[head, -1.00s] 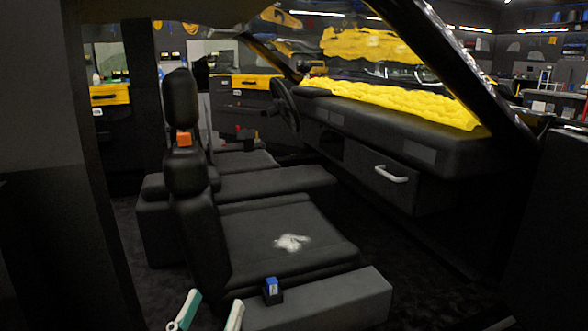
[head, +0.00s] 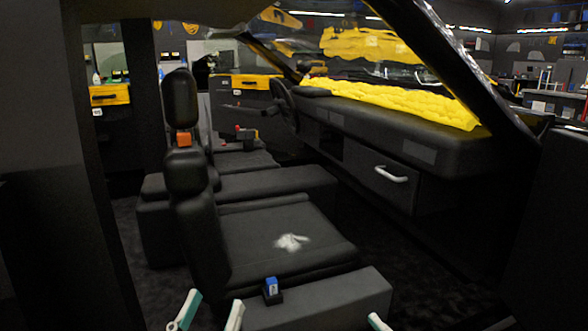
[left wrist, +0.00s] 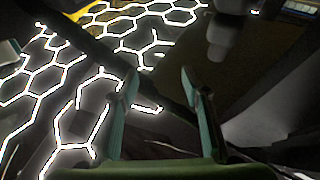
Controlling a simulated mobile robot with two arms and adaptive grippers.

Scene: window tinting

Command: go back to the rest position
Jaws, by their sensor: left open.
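My left gripper (head: 210,310) shows at the bottom edge of the head view, with two pale-tipped fingers standing apart. It is open with nothing between the fingers, in front of the near car seat. In the left wrist view the same open gripper (left wrist: 158,90) has green fingers and an empty gap. A single pale fingertip of my right gripper (head: 379,322) shows at the bottom edge, to the right of the seat. The rest of that gripper is out of frame, so its opening cannot be judged.
The black near seat (head: 285,225) carries a crumpled white cloth (head: 291,242). A small blue-topped item (head: 271,288) rests on the box beside it. The dashboard (head: 400,140) has yellow padding and a drawer. Dark door pillars frame both sides.

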